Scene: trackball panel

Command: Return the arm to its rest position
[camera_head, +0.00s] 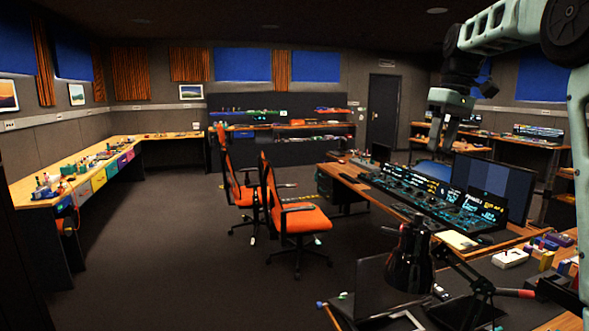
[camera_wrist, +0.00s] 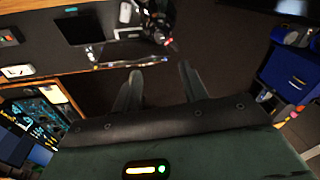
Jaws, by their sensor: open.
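My arm comes in from the upper right in the head view and bends down at its wrist. My gripper (camera_head: 437,143) hangs in the air in front of the control console (camera_head: 415,190) as seen in the picture, apart from any surface I can make out. In the wrist view my gripper (camera_wrist: 159,77) shows two dark fingers spread apart, with nothing between them but dark background. The console also shows at the lower left of the wrist view (camera_wrist: 45,112).
Two orange chairs (camera_head: 297,217) stand left of the console. Open floor (camera_head: 170,250) lies farther left. A blue bin-like object (camera_wrist: 290,75) shows right in the wrist view.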

